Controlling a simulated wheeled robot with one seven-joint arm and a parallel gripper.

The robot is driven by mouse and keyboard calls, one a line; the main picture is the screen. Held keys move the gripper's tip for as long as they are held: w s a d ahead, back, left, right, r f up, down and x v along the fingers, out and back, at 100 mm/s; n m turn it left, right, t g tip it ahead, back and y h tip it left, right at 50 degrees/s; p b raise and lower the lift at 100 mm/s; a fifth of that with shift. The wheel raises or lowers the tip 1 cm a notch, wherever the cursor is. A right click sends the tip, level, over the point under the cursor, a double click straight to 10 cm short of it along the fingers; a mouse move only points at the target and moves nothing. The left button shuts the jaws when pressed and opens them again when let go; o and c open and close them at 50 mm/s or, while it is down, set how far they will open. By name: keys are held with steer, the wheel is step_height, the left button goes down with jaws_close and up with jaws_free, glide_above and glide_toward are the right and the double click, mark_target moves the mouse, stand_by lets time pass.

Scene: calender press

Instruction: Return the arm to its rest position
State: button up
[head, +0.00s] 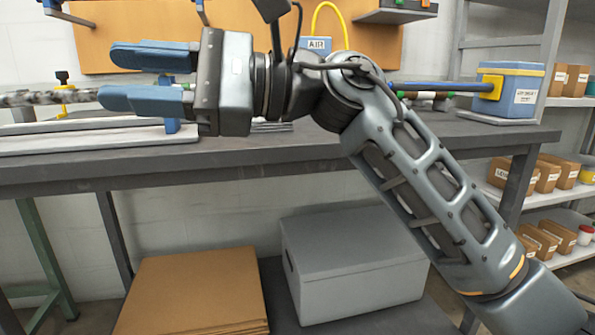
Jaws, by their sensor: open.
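My gripper (125,77) is at the upper left of the head view, in front of the workbench (270,150). Its two blue fingers point left and stand apart, with nothing between them. My arm runs from the lower right corner up to the bent wrist and across to the left. The gripper and wrist hide part of the bench top behind them.
On the bench, a pale rail fixture (60,140) lies at left and a blue box (508,85) stands at right. A grey lidded box (350,262) and flat cardboard (195,290) lie below. Shelves with small cartons (548,172) stand at right.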

steer(key=s+d+f+n+t+h, duration=0.45)
steer(key=d+f+n+t, duration=0.65)
steer(key=t, duration=0.3)
steer(key=s+d+f+n+t+h, duration=0.3)
steer(key=s+d+f+n+t, duration=0.2)
steer(key=d+f+n+t, duration=0.75)
steer(key=s+d+f+m+g+h, duration=0.2)
steer(key=s+d+f+m+h, duration=0.3)
steer(key=s, duration=0.3)
steer(key=s+d+f+m+g+h, duration=0.3)
steer(key=s+f+m, duration=0.2)
steer(key=s+m, duration=0.3)
steer(key=s+d+f+m+g+h, duration=0.25)
steer(key=s+d+f+m, duration=0.25)
steer(key=s, duration=0.4)
step_height(320, 180, up, 27)
steer(key=p, duration=2.6)
steer(key=shift+s+a+h+p, duration=0.15)
steer(key=shift+h+p, duration=0.15)
steer(key=shift+h, duration=0.1)
